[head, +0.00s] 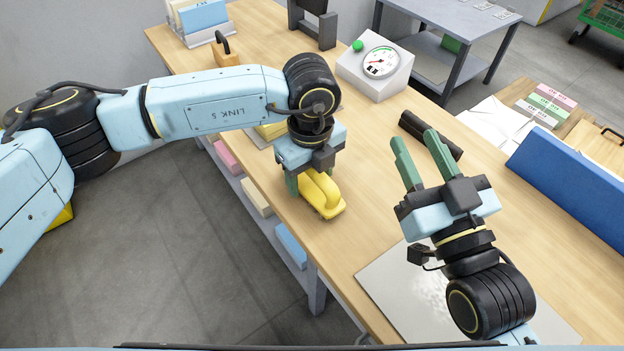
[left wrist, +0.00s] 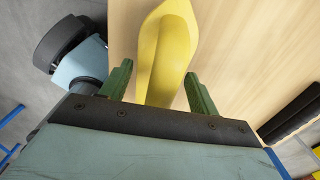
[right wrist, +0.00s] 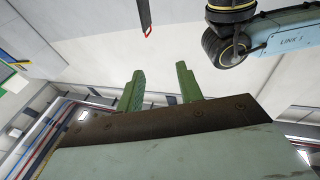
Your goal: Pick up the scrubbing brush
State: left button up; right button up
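The scrubbing brush (head: 322,196) is yellow with a raised looped handle and lies on the wooden table near its left edge. My left gripper (head: 309,184) points down over the brush. In the left wrist view, the yellow brush (left wrist: 163,55) is between the two green fingers of my left gripper (left wrist: 158,74), with a visible gap on each side. That gripper is open, and its own wrist hides part of the brush in the head view. My right gripper (head: 414,138) is open and empty above the right side of the table; its spread fingers show in the right wrist view (right wrist: 160,70).
A dial scale (head: 376,65) stands at the back. A glossy pale sheet (head: 395,290) lies on the front of the table. A blue panel (head: 575,190) stands at the right. Bare table lies right of the brush.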

pick_arm(q)
jog(key=c, duration=0.7)
jog(key=shift+o, duration=0.2)
jog(key=shift+r, duration=0.1)
